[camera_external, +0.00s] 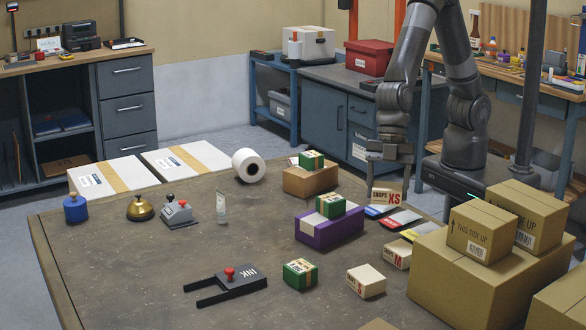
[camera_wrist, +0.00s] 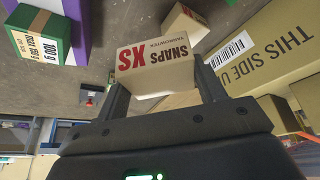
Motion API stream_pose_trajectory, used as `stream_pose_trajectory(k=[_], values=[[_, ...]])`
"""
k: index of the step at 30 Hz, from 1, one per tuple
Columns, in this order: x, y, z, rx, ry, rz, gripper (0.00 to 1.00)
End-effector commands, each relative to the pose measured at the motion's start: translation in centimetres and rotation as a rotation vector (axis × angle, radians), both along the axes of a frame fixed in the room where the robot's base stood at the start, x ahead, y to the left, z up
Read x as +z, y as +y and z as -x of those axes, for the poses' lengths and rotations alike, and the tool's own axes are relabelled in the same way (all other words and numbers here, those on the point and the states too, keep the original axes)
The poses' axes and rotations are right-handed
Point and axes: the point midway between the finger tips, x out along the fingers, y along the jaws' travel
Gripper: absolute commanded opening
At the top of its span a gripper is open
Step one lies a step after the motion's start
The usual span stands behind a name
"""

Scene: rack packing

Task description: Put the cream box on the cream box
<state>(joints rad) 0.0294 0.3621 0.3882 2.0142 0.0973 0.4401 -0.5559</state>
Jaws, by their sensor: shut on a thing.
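My gripper (camera_external: 389,172) is shut on a cream box (camera_external: 386,196) marked "SNAPS XS", at the right side of the table. The held box also shows between my fingers in the wrist view (camera_wrist: 152,62), its printed side facing the camera. A second cream box (camera_external: 366,281) stands on the table toward the front. A third cream box (camera_external: 396,254) stands behind and right of it, next to the big cardboard carton. One loose cream box (camera_wrist: 185,27) shows beyond the held one in the wrist view; I cannot tell which it is.
A large carton (camera_external: 460,283) with smaller cartons on top stands close on the right. Flat coloured packets (camera_external: 401,219) lie below the gripper. A purple box (camera_external: 331,231) bears a green box (camera_external: 330,205). Another green box (camera_external: 300,274) stands left of the front cream box.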

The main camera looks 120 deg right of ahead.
Motion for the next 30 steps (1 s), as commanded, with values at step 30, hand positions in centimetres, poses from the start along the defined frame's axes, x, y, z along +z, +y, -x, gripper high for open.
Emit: stream_pose_trajectory(k=[30], values=[[-8.6, 7.6, -0.8, -0.001, -0.001, 0.0, 0.39]])
